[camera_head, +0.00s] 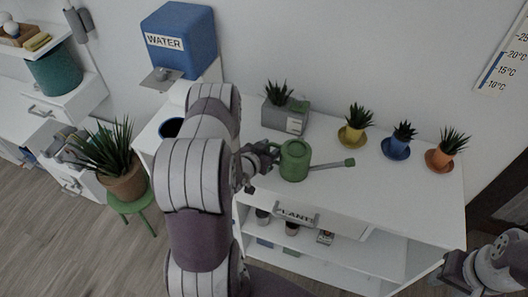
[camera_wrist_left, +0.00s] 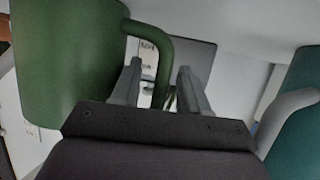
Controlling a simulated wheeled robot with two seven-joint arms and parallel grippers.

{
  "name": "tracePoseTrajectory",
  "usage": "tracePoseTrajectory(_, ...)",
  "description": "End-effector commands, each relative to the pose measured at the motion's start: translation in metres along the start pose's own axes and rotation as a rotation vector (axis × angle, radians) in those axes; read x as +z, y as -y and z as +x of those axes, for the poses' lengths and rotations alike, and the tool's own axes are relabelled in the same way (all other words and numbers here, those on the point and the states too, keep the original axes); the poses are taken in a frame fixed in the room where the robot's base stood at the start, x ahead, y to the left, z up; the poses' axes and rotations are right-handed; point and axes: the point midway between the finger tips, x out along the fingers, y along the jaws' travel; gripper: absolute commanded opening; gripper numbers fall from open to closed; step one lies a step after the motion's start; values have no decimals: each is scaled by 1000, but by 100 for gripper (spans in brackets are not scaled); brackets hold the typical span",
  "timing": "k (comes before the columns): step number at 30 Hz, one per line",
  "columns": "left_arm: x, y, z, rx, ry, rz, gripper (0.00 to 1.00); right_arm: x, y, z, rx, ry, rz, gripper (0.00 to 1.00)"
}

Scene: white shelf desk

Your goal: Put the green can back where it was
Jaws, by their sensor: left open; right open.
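The green can (camera_head: 295,161), a watering can with a long spout to the right, stands upright on the white desk top (camera_head: 345,183). My left gripper (camera_head: 262,158) is at its left side, by the handle. In the left wrist view the can's green body (camera_wrist_left: 65,65) fills the left. Its handle (camera_wrist_left: 165,62) runs down between the two open fingers (camera_wrist_left: 160,88); whether they touch it is not clear. My right gripper (camera_head: 445,272) is open and empty at the lower right, in front of the desk's right end.
Behind the can stand a grey planter (camera_head: 284,115) and small potted plants in yellow (camera_head: 353,137), blue (camera_head: 397,148) and orange (camera_head: 439,158) pots. A blue water tank (camera_head: 180,38) is at the back left. My left arm hides the desk's left part. The front right top is clear.

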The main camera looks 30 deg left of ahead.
Motion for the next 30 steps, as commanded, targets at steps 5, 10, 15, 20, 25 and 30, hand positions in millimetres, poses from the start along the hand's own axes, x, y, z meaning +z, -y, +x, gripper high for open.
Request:
tracePoseTrajectory(5,1,1,-31,-4,2,-3,44,0,0,1,0,0,0,43)
tracePoseTrajectory(10,0,1,-71,-5,0,-4,44,0,0,1,0,0,0,43)
tracePoseTrajectory(15,0,1,-104,-6,1,-3,44,0,0,1,0,0,0,43)
tracePoseTrajectory(20,-2,0,-113,1,34,16,44,0,0,0,0,0,0,43)
tracePoseTrajectory(25,-27,-21,-97,-11,396,130,44,0,0,0,0,0,0,43)
tracePoseTrajectory(30,-55,-93,-151,-32,797,113,44,0,0,1,0,0,0,43)
